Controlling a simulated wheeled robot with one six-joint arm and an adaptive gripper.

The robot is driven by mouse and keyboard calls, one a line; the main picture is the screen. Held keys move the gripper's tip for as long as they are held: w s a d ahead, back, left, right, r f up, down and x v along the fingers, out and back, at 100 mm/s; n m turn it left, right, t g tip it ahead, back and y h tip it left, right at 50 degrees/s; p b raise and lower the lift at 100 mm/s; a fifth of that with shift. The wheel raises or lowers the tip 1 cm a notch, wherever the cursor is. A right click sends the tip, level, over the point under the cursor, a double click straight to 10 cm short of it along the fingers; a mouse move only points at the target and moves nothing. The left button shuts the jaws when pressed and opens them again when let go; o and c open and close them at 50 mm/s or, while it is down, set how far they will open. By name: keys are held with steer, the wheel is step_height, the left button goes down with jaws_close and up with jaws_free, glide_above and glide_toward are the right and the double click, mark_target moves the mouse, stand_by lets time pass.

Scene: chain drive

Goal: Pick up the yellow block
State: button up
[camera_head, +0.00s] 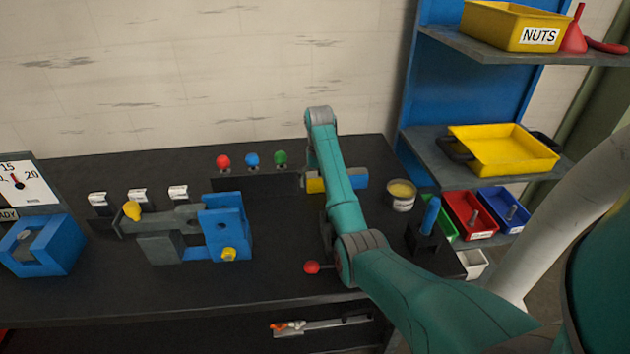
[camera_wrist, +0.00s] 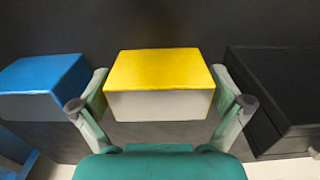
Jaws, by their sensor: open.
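The yellow block (camera_wrist: 160,70) has a yellow top and a pale grey side facing the camera in the wrist view. It also shows in the head view (camera_head: 315,185), partly covered by my arm. My gripper (camera_wrist: 160,92) is open, with one finger on each side of the yellow block.
A blue block (camera_wrist: 45,80) lies just left of the left finger in the wrist view. A black box-like object (camera_wrist: 285,90) is close on the right. In the head view, a blue and grey vise-like fixture (camera_head: 225,225) stands left and a tin (camera_head: 401,200) right.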

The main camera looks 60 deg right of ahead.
steer(key=c, duration=1.6)
steer(key=shift+r, duration=0.15)
steer(key=shift+c, duration=0.4)
steer(key=shift+r, duration=0.1)
